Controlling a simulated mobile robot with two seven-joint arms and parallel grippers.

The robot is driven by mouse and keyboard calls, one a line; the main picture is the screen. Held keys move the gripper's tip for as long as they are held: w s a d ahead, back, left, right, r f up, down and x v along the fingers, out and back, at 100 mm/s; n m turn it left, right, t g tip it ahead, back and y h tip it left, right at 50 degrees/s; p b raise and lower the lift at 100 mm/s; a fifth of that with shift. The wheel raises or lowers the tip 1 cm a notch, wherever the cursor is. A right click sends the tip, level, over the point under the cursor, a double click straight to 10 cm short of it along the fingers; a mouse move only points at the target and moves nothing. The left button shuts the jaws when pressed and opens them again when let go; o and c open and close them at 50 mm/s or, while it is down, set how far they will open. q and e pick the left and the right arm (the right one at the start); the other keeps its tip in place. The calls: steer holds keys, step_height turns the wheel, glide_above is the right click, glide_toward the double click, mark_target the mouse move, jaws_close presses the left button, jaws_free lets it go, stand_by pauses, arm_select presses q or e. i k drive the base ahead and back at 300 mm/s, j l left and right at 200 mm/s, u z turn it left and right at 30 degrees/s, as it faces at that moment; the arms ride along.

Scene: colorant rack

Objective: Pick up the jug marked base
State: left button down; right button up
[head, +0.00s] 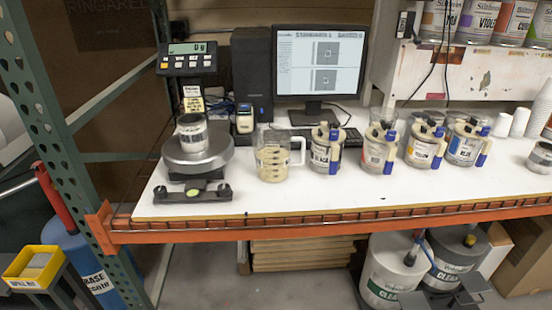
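A clear jug (271,162) with tan contents and a handle on its right stands on the white bench, right of the scale. I cannot read a base mark on it. To its right stand several lidded jugs with blue-tipped spouts: one marked black (321,158), one with an orange-red label (374,154), one marked yellow (421,154) and one marked blue (461,150). Neither of my grippers can be made out in the head view.
A scale (198,163) with a metal can (192,137) on it stands at the bench's left, with a display above. A monitor (318,62) and keyboard are behind the jugs. A wire lip on an orange beam (300,229) edges the bench front. White cups stand at right.

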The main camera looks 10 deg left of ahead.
mark_target(271, 145)
steer(key=i+l+z, duration=0.35)
steer(key=i+l, duration=0.2)
steer(key=l, duration=0.35)
steer(key=i+l+z, duration=0.35)
steer(key=i+l, duration=0.25)
steer(key=l, duration=0.15)
steer(key=i+l+z, duration=0.35)
steer(key=i+l, duration=0.2)
steer(key=i, duration=0.15)
steer(key=u, duration=2.55)
